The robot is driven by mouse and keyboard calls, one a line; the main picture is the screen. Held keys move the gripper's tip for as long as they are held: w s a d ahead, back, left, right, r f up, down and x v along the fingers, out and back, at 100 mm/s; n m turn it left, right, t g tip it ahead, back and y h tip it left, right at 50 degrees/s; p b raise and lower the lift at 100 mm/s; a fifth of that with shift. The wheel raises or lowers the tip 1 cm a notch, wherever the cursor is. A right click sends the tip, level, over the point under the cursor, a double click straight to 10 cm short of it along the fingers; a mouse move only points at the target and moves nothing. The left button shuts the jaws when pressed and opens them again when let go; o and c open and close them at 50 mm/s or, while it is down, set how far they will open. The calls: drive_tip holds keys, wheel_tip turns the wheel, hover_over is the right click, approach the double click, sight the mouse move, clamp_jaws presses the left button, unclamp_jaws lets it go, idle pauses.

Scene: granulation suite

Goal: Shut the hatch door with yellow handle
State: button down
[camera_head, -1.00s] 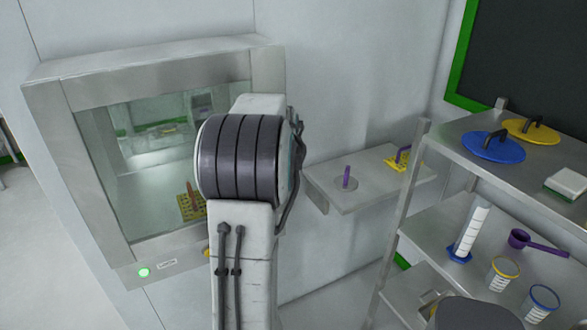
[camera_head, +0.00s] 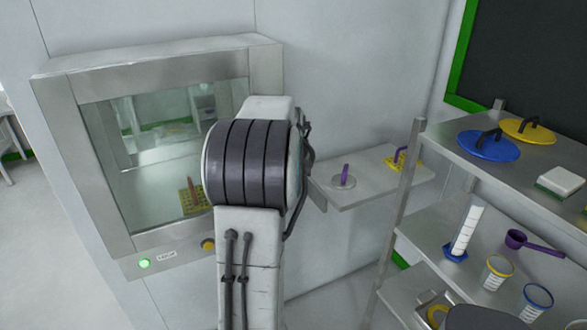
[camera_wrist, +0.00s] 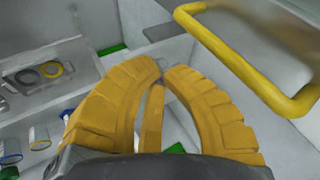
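The wall hatch (camera_head: 60,130) is at the left in the head view, with a wide metal frame and its interior visible. In the wrist view, the yellow handle (camera_wrist: 245,68) is a bent bar on a grey door panel (camera_wrist: 262,35) at the upper right. My gripper (camera_wrist: 162,72) has yellow ribbed fingers, with their tips drawn together and nothing visible held. It is left of and below the handle in that picture, apart from it. In the head view my arm hides the hatch's right part, the handle and my gripper.
A green light (camera_head: 144,264) and a yellow button (camera_head: 208,245) are on the hatch's lower edge. A wall shelf (camera_head: 375,188) holds purple-handled items. A metal rack (camera_head: 455,150) with lids and cups stands at the right. Floor at the far left is clear.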

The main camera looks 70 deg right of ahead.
drive_tip(key=b+v, duration=0.2)
drive_tip(key=v, duration=0.8)
drive_tip(key=shift+s, duration=0.2)
